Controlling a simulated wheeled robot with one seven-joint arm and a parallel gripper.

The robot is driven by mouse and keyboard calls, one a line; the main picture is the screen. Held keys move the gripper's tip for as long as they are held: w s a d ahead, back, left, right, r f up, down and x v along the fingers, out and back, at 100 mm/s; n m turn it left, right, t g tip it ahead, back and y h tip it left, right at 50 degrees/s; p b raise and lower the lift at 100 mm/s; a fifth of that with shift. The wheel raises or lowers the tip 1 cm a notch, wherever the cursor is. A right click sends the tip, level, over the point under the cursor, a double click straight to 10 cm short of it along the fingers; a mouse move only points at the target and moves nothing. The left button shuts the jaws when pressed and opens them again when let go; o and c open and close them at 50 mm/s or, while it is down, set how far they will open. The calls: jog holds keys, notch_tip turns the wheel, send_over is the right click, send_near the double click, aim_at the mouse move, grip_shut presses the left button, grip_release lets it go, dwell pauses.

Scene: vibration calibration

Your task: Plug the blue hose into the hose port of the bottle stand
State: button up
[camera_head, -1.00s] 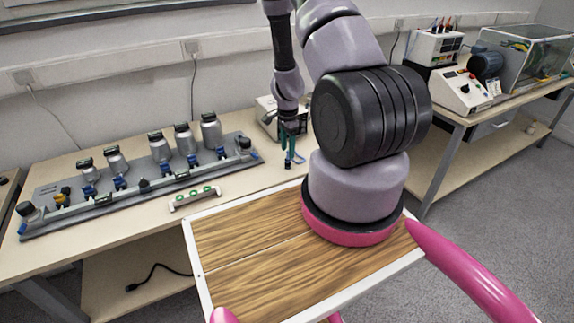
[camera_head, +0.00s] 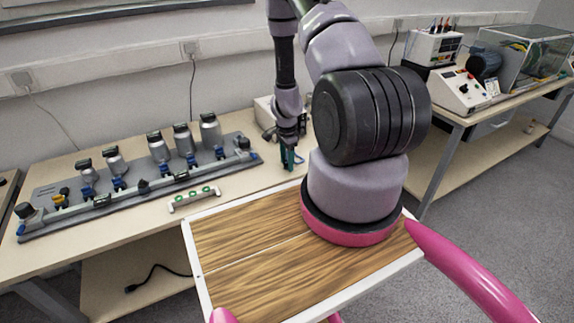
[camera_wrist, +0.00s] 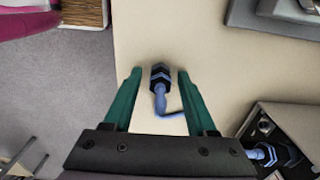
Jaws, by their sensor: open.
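The blue hose (camera_wrist: 160,98) has a dark connector with light blue bands at its end. In the wrist view the connector lies between the two green fingers of my gripper (camera_wrist: 159,73), with a gap on each side. My gripper (camera_head: 289,160) is open and low over the table in the head view, where it mostly hides the hose. The bottle stand (camera_head: 75,222) is a long grey base with several grey bottles and blue fittings, left of my gripper. A grey edge of it (camera_wrist: 275,22) seems to show at the top right of the wrist view. I cannot single out the hose port.
The hose runs toward a box with a blue fitting (camera_wrist: 262,153), also behind my gripper in the head view (camera_head: 265,112). A small rack with green rings (camera_head: 194,198) lies before the stand. My wooden-topped base is close to the beige table (camera_head: 262,180).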

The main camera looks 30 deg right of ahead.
aim_at(286, 159)
grip_shut()
jog(key=shift+r, duration=2.5)
jog(key=shift+w, duration=0.1)
jog(key=w+a+r, duration=0.1)
jog(key=w+a, duration=0.2)
jog(key=w, duration=0.4)
jog(key=w+a+r, duration=0.2)
jog(key=w+a, duration=0.2)
jog(key=w, duration=0.3)
jog(key=w+a+r, duration=0.1)
jog(key=w+a, duration=0.3)
jog(key=w, duration=0.4)
jog(key=shift+w+r, duration=0.1)
jog(key=shift+r, duration=0.05)
notch_tip(286, 159, down, 2)
jog(key=shift+f, duration=0.65)
jog(key=shift+s+f, duration=0.2)
jog(key=shift+f, duration=0.8)
dwell(0.9)
